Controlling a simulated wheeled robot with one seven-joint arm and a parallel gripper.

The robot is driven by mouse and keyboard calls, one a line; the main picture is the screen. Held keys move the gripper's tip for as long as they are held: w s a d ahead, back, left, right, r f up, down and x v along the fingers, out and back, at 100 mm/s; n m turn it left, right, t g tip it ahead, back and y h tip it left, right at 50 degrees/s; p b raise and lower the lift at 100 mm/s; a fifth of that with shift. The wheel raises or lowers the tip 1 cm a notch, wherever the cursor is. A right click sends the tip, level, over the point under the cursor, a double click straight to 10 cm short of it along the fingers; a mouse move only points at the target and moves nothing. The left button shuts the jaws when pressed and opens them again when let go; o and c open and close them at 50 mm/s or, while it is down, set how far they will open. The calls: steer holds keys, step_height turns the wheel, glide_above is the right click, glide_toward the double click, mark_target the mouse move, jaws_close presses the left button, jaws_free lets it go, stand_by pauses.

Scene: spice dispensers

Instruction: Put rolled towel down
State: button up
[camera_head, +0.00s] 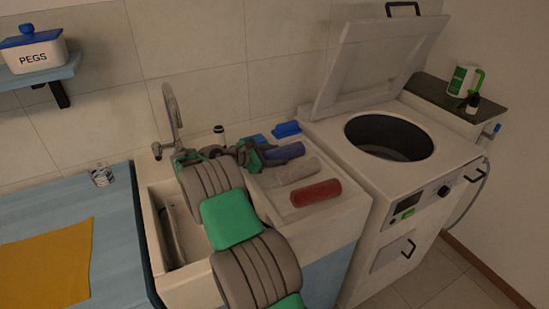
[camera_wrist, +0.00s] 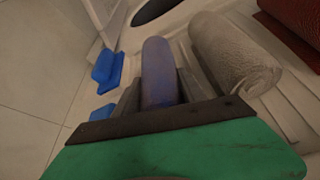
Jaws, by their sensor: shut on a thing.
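A blue-purple rolled towel (camera_head: 286,151) is at the back of the row on the ribbed draining board beside the sink. My gripper (camera_head: 268,153) is shut on its near end. In the wrist view the blue towel (camera_wrist: 159,68) lies lengthwise between the two fingers (camera_wrist: 160,92). It is low over the board; I cannot tell whether its underside touches. A beige rolled towel (camera_head: 297,170) and a red rolled towel (camera_head: 316,193) lie in front of it, roughly parallel. My arm hides part of the sink and the board's left side.
Blue brushes or pegs (camera_head: 287,129) lie behind the towels near the wall. The sink (camera_head: 168,262) and its tap (camera_head: 172,112) are left. An open top-loading washer (camera_head: 437,160) stands right. A yellow cloth (camera_head: 45,263) lies on the blue counter (camera_head: 115,235).

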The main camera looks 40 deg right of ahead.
steer(key=shift+f, duration=0.25)
steer(key=shift+f, duration=0.1)
steer(key=o, duration=1.5)
